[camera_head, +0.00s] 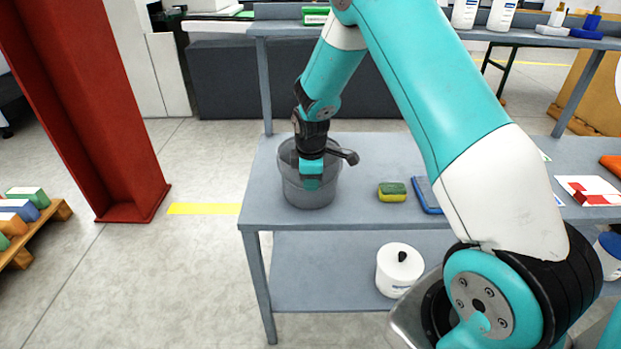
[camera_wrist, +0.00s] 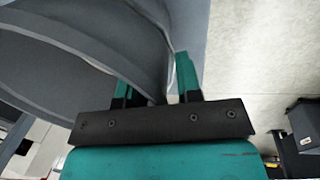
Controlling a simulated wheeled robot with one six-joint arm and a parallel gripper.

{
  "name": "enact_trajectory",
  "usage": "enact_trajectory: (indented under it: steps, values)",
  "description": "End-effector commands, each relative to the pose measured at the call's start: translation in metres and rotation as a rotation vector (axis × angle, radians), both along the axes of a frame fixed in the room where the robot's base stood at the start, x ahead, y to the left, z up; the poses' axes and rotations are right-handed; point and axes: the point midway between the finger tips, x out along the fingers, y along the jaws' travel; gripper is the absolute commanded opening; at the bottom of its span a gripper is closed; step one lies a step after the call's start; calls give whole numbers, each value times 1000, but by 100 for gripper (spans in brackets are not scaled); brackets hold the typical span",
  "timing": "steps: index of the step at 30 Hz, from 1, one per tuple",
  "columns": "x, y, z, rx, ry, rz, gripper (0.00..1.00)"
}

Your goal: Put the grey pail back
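The grey pail (camera_head: 309,193) stands upright on the grey table, near its left end. My gripper (camera_head: 311,180) points down at the pail and hides part of its rim and opening. In the wrist view the pail (camera_wrist: 95,45) fills the upper left. The two teal fingers of my gripper (camera_wrist: 160,85) are apart there, with the edge of the pail wall between them. A narrow gap shows by the right finger, so I see no firm hold. The fingertips are partly hidden.
The grey table (camera_head: 262,200) also bears a yellow-green sponge (camera_head: 392,192) and a blue tray (camera_head: 427,196), right of the pail. A white canister (camera_head: 399,270) stands on the lower shelf. A red column (camera_head: 90,110) rises at left, with clear floor between it and the table.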

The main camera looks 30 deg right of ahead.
Motion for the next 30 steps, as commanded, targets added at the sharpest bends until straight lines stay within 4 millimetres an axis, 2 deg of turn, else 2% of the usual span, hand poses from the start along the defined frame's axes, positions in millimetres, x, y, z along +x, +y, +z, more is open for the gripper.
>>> enact_trajectory:
  steps: [5,8,18,25,28,30]
  values:
    - [0,0,5,0,-1,0,32]
    - [0,1,17,-1,-4,0,32]
    - [-10,7,89,-1,-4,1,32]
    - [-14,10,118,1,-3,0,32]
    - [-22,26,132,26,-10,-13,32]
    - [-39,52,147,72,-21,-38,32]
